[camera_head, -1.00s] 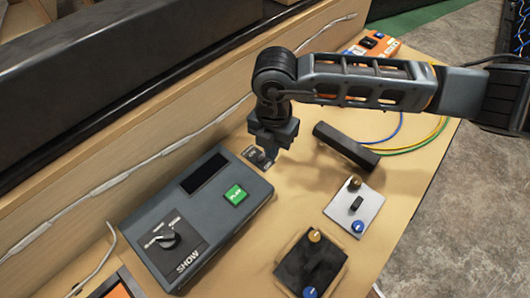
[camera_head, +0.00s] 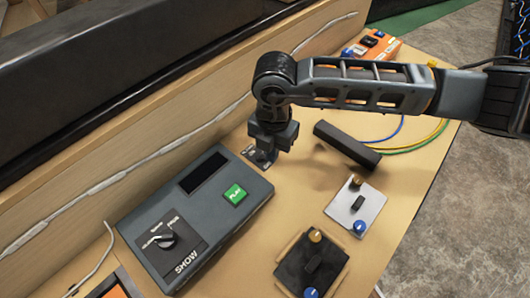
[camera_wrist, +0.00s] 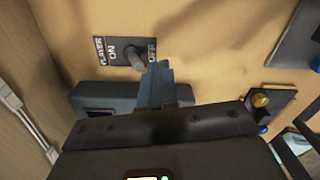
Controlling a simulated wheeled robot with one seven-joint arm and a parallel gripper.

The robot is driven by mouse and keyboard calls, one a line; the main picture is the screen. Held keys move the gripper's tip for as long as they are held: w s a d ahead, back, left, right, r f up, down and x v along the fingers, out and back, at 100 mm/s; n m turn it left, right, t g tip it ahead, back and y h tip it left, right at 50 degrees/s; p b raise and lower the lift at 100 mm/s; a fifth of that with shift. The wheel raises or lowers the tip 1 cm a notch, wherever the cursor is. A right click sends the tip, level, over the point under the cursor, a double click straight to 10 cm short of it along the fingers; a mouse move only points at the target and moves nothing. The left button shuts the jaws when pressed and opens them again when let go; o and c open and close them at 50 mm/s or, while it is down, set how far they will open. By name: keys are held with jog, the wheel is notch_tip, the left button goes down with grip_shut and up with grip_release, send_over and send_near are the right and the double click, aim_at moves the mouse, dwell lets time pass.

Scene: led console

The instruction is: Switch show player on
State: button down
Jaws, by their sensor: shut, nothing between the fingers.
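The player switch plate (camera_wrist: 103,51) is a small dark label marked PLAYER, ON and OFF, with ON left and OFF right in the wrist view. Its grey toggle lever (camera_wrist: 136,60) stands between the words and points toward the camera, leaning slightly right. My gripper (camera_wrist: 158,68) is shut and empty, its fingertips just right of the lever on the OFF side; I cannot tell if they touch it. In the head view my gripper (camera_head: 266,160) is over the plate and hides most of it. The dark SHOW box (camera_head: 205,215) has a green PLAY button (camera_head: 235,194).
A silver plate (camera_head: 366,200) and a black plate (camera_head: 300,262) with knobs lie to the right and front. A dark bar (camera_head: 346,144) and cables lie behind them. An orange box (camera_head: 378,44) stands at the far end. A wooden ledge runs along the left.

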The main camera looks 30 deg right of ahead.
jog(key=shift+f+b, duration=0.35)
jog(key=shift+f, duration=0.4)
jog(key=shift+w+a, duration=0.15)
jog(key=shift+w, duration=0.35)
jog(key=shift+w+a, duration=0.15)
jog(key=shift+w, duration=0.55)
jog(key=shift+r, duration=0.15)
notch_tip(320, 180, up, 7)
jog(key=p, duration=0.5)
jog(key=shift+s+p, duration=0.3)
jog(key=shift+s, duration=0.1)
dwell(0.3)
